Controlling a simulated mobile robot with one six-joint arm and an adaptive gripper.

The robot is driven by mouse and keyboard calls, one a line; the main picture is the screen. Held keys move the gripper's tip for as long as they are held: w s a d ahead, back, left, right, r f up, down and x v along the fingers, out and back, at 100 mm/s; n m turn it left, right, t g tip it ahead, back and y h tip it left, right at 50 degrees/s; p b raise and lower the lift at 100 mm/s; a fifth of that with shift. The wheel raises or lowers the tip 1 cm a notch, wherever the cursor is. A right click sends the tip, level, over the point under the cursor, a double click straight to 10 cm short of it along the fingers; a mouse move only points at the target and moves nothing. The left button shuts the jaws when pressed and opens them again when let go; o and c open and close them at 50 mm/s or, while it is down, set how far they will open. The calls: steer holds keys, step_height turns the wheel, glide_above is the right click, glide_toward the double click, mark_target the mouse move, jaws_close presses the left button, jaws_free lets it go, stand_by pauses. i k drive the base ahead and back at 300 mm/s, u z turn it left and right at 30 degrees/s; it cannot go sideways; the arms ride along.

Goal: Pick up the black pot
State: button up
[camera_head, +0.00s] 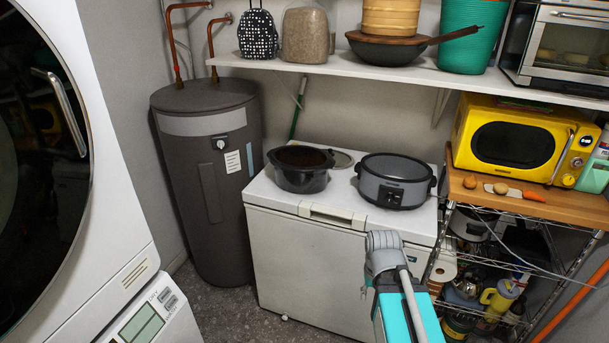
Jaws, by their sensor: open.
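The black pot (301,180) is a glossy, round, open pot with side handles. It sits upright on the left part of the white chest freezer's top (345,206), with a dark inside. My grey and teal arm shows low in front of the freezer, right of and below the pot. My gripper's fingers cannot be made out, and nothing of mine touches the pot.
A shelf (345,73) with a dark pan (387,48) and other items hangs above the freezer. A grey tank (212,190) stands close on the left. A wire rack with a yellow microwave (515,142) is on the right. Bare freezer top lies in front of the pot.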

mark_target(302, 169)
steer(key=u, duration=0.1)
steer(key=i, duration=0.95)
steer(key=z, duration=0.1)
